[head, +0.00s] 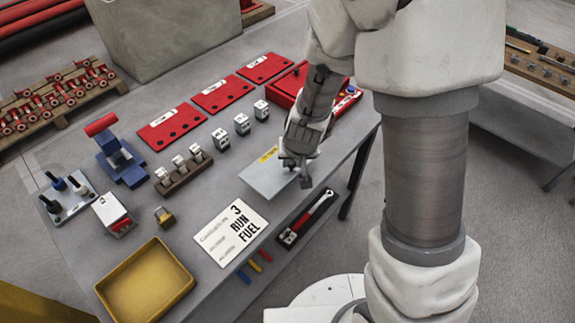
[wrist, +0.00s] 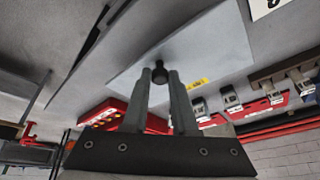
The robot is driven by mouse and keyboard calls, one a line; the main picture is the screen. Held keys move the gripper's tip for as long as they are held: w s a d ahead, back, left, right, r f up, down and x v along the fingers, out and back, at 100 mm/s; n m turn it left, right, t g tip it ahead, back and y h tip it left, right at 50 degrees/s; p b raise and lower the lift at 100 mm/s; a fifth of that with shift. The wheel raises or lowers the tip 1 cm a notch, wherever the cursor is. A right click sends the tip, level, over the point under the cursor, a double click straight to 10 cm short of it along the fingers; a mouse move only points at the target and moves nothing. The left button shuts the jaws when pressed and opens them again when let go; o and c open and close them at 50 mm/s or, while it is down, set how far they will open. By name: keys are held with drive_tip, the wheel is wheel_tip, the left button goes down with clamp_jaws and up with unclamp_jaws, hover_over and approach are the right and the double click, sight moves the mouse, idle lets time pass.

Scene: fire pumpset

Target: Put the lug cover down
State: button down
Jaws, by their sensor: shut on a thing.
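The lug cover (head: 268,182) is a flat light-grey plate with a yellow label, near the right edge of the grey workbench. It also shows in the wrist view (wrist: 205,48), with a dark round knob (wrist: 158,66) on it. My gripper (head: 300,170) is over the plate's right part. In the wrist view its two fingers (wrist: 160,78) are closed on the knob from both sides. The plate looks about level with the bench top; I cannot tell whether it touches it. Part of the plate is hidden behind the gripper.
A yellow tray (head: 146,284) is at the bench's front left. Small grey blocks (head: 242,124), red panels (head: 171,127) and a red box (head: 284,90) stand behind. A red-handled tool (head: 310,217) lies below the bench edge.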

sight(288, 172)
drive_tip(key=shift+w+a+f, duration=0.15)
drive_tip(key=shift+a+f, duration=0.3)
drive_tip(key=shift+a, duration=0.1)
drive_tip(key=shift+f+b, duration=1.05)
drive_tip(key=shift+f, duration=0.8)
drive_tip(key=shift+f, duration=0.2)
drive_tip(key=c, duration=0.7)
unclamp_jaws()
drive_tip(key=shift+r, duration=0.1)
drive_tip(key=shift+r, duration=0.1)
